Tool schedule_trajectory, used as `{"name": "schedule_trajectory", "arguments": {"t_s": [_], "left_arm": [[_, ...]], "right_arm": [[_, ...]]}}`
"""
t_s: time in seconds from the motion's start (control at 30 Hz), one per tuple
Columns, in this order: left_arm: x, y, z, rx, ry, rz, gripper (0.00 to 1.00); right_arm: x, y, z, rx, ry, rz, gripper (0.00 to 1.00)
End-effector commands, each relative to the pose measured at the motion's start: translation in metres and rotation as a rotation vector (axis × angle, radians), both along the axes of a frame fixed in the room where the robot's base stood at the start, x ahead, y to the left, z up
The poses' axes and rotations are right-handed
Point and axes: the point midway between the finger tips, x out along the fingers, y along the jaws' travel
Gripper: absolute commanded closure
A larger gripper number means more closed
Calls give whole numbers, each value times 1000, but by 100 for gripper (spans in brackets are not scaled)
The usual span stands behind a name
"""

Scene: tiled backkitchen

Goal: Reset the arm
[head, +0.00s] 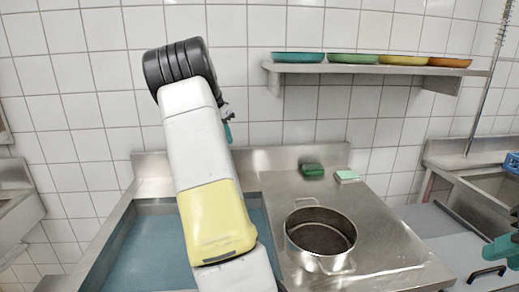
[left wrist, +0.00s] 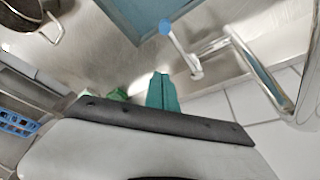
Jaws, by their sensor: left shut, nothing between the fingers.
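My left arm rises through the middle of the head view, in front of the sink. Its gripper (head: 228,132) is mostly hidden behind the arm, with a bit of teal fingertip showing near the tiled wall. In the left wrist view the teal fingers (left wrist: 163,92) are together and hold nothing. My right gripper (head: 500,250) shows only in part at the right edge of the head view, its teal fingers near the right-hand counter. Whether it is open is unclear.
A metal pot (head: 320,236) stands on the steel counter, with green sponges (head: 313,170) behind it. A blue-floored sink (head: 150,245) lies left. A wall shelf (head: 375,69) holds coloured plates. The faucet (left wrist: 195,62) appears close to the left fingers. A blue rack (head: 512,163) is far right.

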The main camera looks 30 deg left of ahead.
Motion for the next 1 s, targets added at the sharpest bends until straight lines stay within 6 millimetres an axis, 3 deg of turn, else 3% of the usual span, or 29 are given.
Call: {"name": "schedule_trajectory", "arguments": {"t_s": [0.2,0.77,0.87,0.97,1.0], "left_arm": [[-3,3,14,-2,-1,-2,100],[-2,1,15,-1,-1,-3,100],[2,-15,23,4,-2,-8,100],[9,-57,39,14,0,-17,100],[11,-82,47,19,-1,-20,100]], "right_arm": [[0,0,0,0,0,0,76],[0,0,0,0,0,0,76],[0,0,0,0,0,0,76],[0,0,0,0,0,0,76],[0,0,0,0,0,0,76]]}}
